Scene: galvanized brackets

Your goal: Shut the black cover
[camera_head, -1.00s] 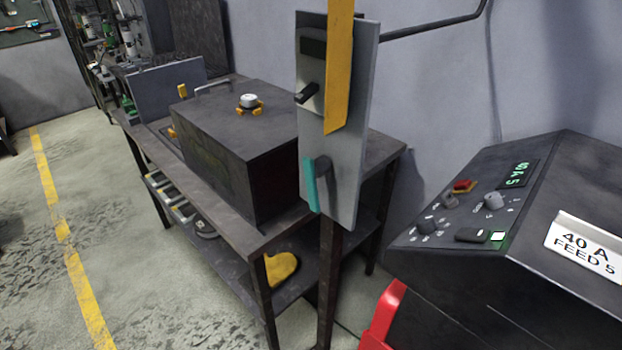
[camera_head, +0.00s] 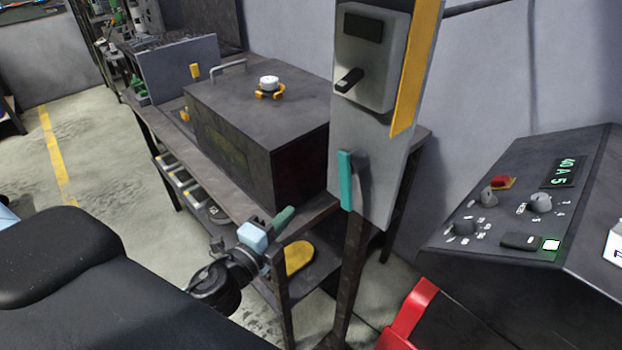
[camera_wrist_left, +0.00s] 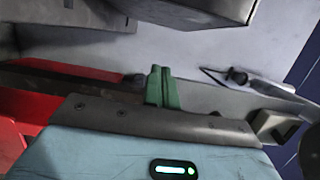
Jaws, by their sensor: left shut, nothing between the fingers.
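A black box (camera_head: 265,115) stands on the workbench, with a white knob on a yellow base on its flat top. I cannot tell for sure whether this top is the black cover; no raised lid shows on it. My left gripper (camera_head: 284,217) is in front of the bench's near corner, below and in front of the box and left of the grey panel's teal lever. Its green fingers are together and empty; they also show in the left wrist view (camera_wrist_left: 160,88). My right gripper is not in view.
A grey upright panel (camera_head: 370,150) with a teal lever (camera_head: 345,180), a black handle (camera_head: 349,80) and a yellow strip stands right of the box. A dark control console (camera_head: 500,240) with a red guard (camera_head: 410,315) stands at right. The workbench (camera_head: 232,208) has a lower shelf. Floor at left is open.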

